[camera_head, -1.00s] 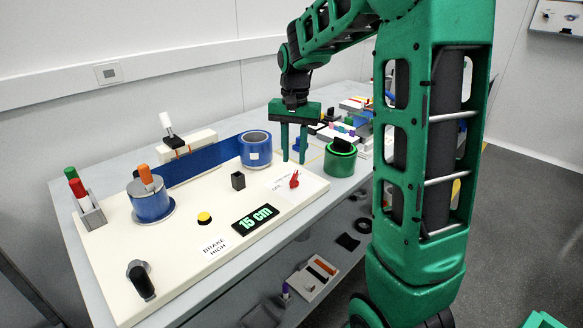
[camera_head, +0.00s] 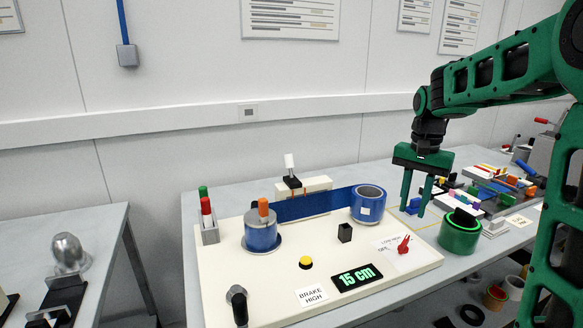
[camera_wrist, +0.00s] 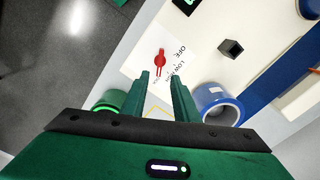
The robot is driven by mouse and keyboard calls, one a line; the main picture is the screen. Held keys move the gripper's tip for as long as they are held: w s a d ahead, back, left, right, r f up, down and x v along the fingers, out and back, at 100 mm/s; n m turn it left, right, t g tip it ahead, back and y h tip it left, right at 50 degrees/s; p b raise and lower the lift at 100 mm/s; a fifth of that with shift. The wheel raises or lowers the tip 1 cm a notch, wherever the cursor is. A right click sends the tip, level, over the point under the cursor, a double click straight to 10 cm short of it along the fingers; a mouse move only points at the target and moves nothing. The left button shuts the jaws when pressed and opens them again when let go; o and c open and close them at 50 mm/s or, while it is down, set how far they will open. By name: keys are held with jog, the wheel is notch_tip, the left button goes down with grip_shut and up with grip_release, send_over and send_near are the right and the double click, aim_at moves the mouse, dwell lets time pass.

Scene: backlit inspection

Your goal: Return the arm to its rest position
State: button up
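My fingers look apart from both.
Blocks and trays (camera_head: 490,190) crowd the table's right. A second table (camera_head: 90,235) stands left, beyond a gap.

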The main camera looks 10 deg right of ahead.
jog(key=s+f+n, duration=0.1)
jog(key=s+f, duration=0.2)
jog(key=s, duration=1.2)
jog(key=s+f+n, duration=0.2)
jog(key=s+f, duration=0.2)
jog(key=s, duration=1)
jog(key=shift+s, duration=0.35)
jog(key=shift+a, duration=0.1)
